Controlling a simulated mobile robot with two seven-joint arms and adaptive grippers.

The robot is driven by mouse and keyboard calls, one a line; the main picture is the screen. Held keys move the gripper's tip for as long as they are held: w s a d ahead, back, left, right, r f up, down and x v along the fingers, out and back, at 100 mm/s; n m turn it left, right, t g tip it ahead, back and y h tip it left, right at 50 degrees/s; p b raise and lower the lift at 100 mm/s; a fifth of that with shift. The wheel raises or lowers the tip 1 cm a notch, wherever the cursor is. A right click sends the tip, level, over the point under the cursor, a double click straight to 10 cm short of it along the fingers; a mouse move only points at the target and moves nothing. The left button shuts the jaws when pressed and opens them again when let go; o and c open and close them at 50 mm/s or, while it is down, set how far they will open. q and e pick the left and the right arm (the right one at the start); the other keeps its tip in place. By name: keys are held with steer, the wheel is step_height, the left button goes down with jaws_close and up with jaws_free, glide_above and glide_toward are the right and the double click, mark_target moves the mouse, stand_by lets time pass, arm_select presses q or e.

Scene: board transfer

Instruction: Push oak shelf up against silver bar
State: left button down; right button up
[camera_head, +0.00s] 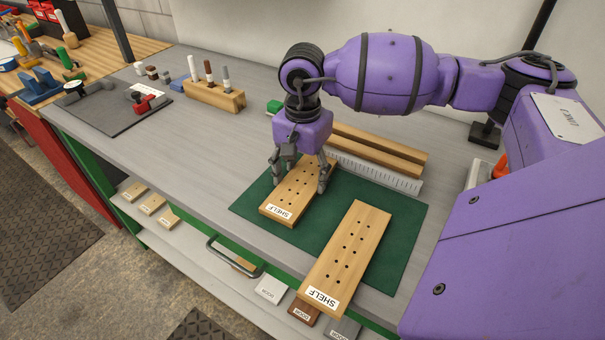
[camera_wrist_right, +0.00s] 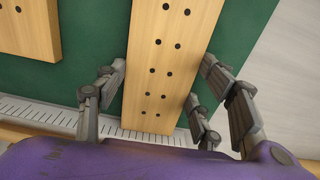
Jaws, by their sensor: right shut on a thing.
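Two light wooden boards marked SHELF show in the head view; both look like oak. One shelf (camera_head: 290,196) lies on the green mat (camera_head: 243,200) between the fingers of my right gripper (camera_head: 299,184), which is shut on its sides. It also shows in the wrist view (camera_wrist_right: 165,75) with two rows of holes. The silver bar (camera_head: 390,178), a ruler-like strip, runs along the mat's far edge. In the wrist view the held shelf's end lies at the silver bar (camera_wrist_right: 50,115); I cannot tell whether they touch. My left gripper is not in view.
The other shelf (camera_head: 347,255) lies to the right and overhangs the table's front edge. Wooden rails (camera_head: 385,148) lie behind the silver bar. A marker block (camera_head: 215,95) and a grey tool mat (camera_head: 110,108) stand to the left. Table left of the green mat is clear.

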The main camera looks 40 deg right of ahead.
mark_target(303, 181)
steer(key=o, duration=1.4)
steer(key=shift+c, duration=0.2)
step_height(303, 181, up, 12)
